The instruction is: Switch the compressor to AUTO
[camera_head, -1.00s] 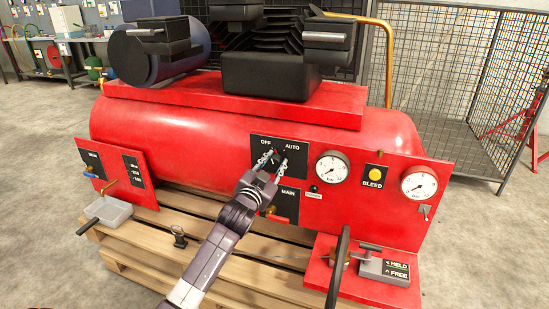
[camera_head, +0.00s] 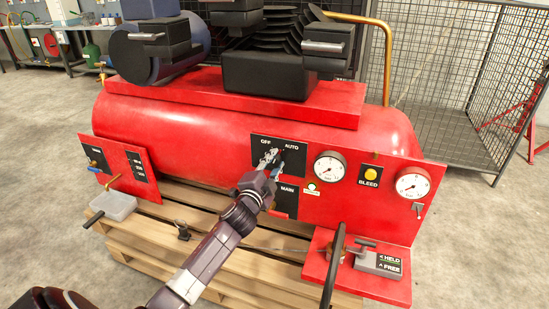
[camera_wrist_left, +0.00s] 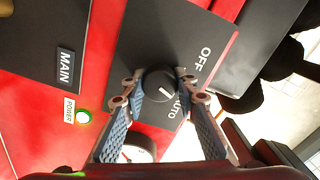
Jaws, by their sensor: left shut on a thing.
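The red compressor (camera_head: 240,135) has a black OFF/AUTO plate (camera_head: 297,160) on its front panel. My left gripper (camera_head: 272,160) is at this plate, its fingers hiding most of the knob in the head view. In the left wrist view the round black knob (camera_wrist_left: 160,84) sits between the fingertips of my left gripper (camera_wrist_left: 158,88), which is shut on it. The knob's white mark points towards the AUTO label (camera_wrist_left: 178,108), away from the OFF label (camera_wrist_left: 204,57). The POWER lamp (camera_wrist_left: 83,117) glows green. My right gripper is not in view.
The MAIN plate (camera_head: 287,189) is just below the knob plate. Two gauges, one of them the left gauge (camera_head: 330,168), and a yellow BLEED button (camera_head: 371,174) are to the right. A HELD/FREE block (camera_head: 378,262) is at lower right. The compressor stands on a wooden pallet (camera_head: 150,248).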

